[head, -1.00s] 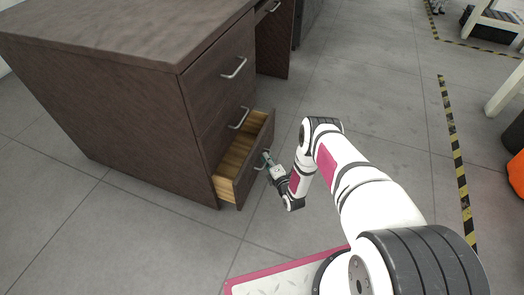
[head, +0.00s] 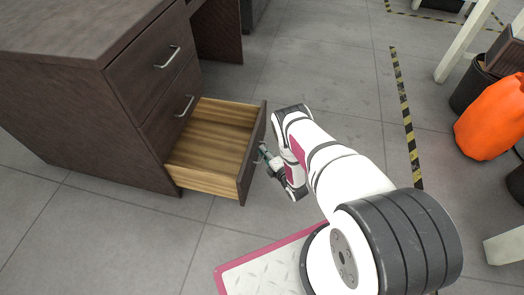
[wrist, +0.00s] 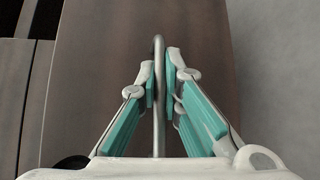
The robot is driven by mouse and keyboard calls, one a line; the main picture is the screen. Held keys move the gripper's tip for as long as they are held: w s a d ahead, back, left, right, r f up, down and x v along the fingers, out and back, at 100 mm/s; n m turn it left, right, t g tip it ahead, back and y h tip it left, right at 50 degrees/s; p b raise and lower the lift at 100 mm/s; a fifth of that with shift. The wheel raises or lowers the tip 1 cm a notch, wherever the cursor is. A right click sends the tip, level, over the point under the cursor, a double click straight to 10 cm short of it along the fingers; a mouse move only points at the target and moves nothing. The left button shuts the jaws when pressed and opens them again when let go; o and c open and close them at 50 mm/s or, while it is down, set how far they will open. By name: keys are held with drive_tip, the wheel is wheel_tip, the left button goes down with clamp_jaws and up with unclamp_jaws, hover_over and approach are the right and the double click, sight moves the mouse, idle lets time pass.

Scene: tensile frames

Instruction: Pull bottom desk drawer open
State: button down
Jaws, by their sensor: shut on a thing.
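The bottom drawer (head: 213,136) of the dark brown desk (head: 90,110) stands well open in the head view, its light wooden inside bare. My gripper (head: 263,151) is at the outer side of the drawer front. In the wrist view, my gripper (wrist: 160,85) is shut on the grey metal bar handle (wrist: 159,130), with a teal-padded finger on each side of it. The brown drawer front (wrist: 90,100) lies behind the handle. In the head view the handle is mostly hidden by the gripper.
Two upper drawers with handles (head: 168,57) (head: 185,106) are shut. Grey floor lies open around the drawer and to the right. A black-yellow floor stripe (head: 405,115), an orange bag (head: 490,118) and a dark bin (head: 472,92) are at the right.

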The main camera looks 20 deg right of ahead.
drive_tip(key=c, duration=1.7)
unclamp_jaws()
drive_tip(key=s, duration=0.4)
drive_tip(key=s+d+r, duration=0.1)
drive_tip(key=s, duration=0.6)
drive_tip(key=shift+s+d+r, duration=0.3)
drive_tip(key=shift+s+d, duration=0.05)
drive_tip(key=shift+s, duration=0.05)
